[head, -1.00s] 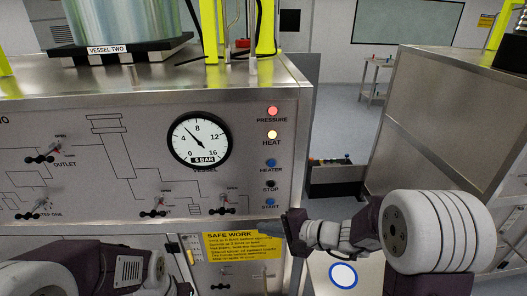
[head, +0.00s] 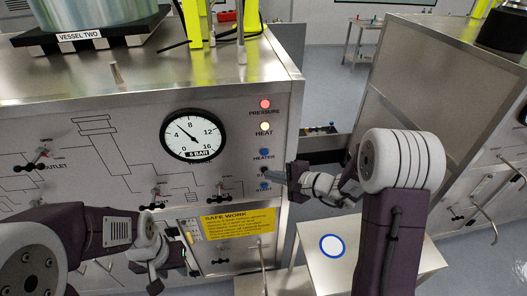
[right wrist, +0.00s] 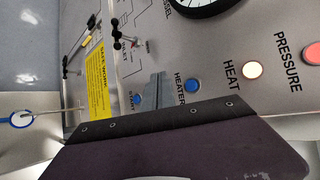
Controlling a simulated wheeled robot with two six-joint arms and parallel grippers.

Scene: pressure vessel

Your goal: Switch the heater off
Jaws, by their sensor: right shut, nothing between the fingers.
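The control panel has a blue HEATER button (head: 265,153), which also shows in the right wrist view (right wrist: 191,86). Below it are the STOP label and a blue START button (head: 265,187), also seen in the right wrist view (right wrist: 136,99). The round HEAT lamp (head: 265,127) glows pale yellow. My right gripper (head: 283,174) is shut and empty, its tip close to the panel at STOP height.
The red PRESSURE lamp (head: 265,104) is lit above HEAT. Valve handles sit left on the panel, and a yellow SAFE WORK sign (head: 238,224) below. A small table (head: 365,257) with a blue ring stands right, under my right arm.

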